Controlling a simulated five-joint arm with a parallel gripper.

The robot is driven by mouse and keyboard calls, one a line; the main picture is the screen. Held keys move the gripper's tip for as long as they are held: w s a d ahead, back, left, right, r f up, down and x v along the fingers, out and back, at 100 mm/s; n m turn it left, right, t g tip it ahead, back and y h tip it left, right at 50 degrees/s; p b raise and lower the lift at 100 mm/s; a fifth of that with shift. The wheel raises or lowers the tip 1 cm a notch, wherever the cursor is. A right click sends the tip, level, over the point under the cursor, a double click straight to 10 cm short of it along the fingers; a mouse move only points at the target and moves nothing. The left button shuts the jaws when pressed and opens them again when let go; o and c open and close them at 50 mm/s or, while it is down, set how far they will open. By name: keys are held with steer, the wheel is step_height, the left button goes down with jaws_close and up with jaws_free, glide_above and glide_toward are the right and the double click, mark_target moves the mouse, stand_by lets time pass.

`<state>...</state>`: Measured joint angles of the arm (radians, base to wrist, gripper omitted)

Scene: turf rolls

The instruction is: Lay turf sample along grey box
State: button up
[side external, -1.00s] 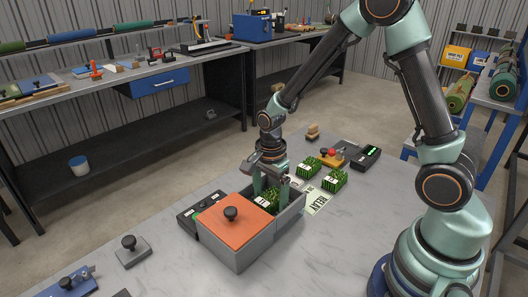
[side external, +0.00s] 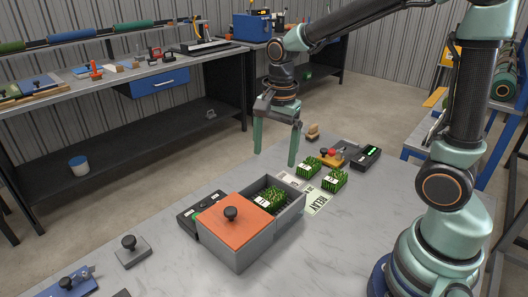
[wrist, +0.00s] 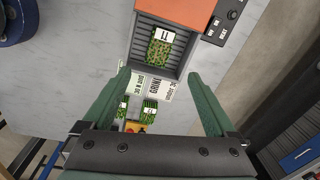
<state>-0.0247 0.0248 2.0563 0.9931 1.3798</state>
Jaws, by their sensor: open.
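The grey box (side external: 236,254) stands on the marble-look table, with an orange lid (side external: 240,212) with a black knob over its nearer part. A green turf sample (side external: 271,197) with a white label lies in the open slatted compartment. It also shows in the wrist view (wrist: 160,50), lying lengthwise along the compartment, with bare slats beside it. My gripper (side external: 275,157) is open and empty, raised above and beyond the box. In the wrist view its spread fingers (wrist: 159,75) have nothing between them but the view of the table and box edge.
Two more turf pieces (side external: 312,166) (side external: 335,180) lie beyond the box, near printed cards (side external: 318,203). A black control unit (side external: 200,214) stands along the box's left side. A black-knobbed block (side external: 131,251) is at front left.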

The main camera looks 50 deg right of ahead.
steer(key=s+r+n+t, duration=0.4)
steer(key=s+r+n, duration=0.2)
steer(key=n, duration=0.9)
steer(key=shift+s+d+r+n+t, duration=0.3)
steer(key=shift+s+d+r+t, duration=0.15)
steer(key=shift+s, duration=0.3)
